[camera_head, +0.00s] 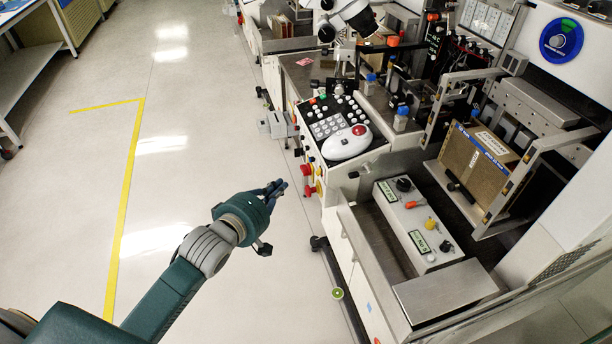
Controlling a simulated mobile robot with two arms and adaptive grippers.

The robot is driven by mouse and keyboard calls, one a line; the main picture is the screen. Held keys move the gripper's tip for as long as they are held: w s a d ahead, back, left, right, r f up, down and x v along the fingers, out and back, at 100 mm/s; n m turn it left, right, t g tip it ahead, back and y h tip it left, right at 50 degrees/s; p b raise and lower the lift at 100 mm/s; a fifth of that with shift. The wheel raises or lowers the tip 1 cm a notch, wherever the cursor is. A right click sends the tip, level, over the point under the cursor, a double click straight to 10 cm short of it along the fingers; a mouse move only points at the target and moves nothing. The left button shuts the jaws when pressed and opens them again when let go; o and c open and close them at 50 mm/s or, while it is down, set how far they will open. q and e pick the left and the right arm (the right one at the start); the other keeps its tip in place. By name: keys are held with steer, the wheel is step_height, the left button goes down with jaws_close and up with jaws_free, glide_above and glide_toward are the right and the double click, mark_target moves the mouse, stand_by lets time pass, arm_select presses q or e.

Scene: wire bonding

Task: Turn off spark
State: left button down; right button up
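My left gripper (276,188) is over the floor, left of the machine, with its fingers pointing right. It touches nothing that I can see, and its finger gap is too small to judge. No control is readably marked as the spark. A light grey switch box (408,219) on the machine's right side carries a black knob (404,184), an orange switch (410,204), a yellow knob (430,223) and another black knob (446,246). Red and yellow buttons (307,182) sit on the machine's front edge, just right of my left gripper. My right gripper is out of view.
A keypad panel (329,119) with a white trackball unit (347,143) lies above the buttons. A microscope (345,18) stands behind it. A brown box (478,163) in a metal frame is at the right.

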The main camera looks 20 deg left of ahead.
arm_select(q)
glide_toward(319, 171)
steer(key=w+a+f, duration=0.2)
steer(key=w+a, duration=0.2)
steer(key=w, duration=0.1)
steer(key=shift+w+d+f+p, duration=0.2)
steer(key=shift+w+d+f, duration=0.2)
steer(key=shift+d, duration=0.2)
steer(key=shift+w+d+f+p, duration=0.25)
steer(key=shift+d+f, duration=0.1)
steer(key=shift+d, duration=0.25)
steer(key=shift+w+d+f+n+t+b, duration=0.15)
steer(key=shift+d+f+n+t+b, duration=0.2)
steer(key=shift+b, duration=0.7)
steer(key=shift+a, duration=0.15)
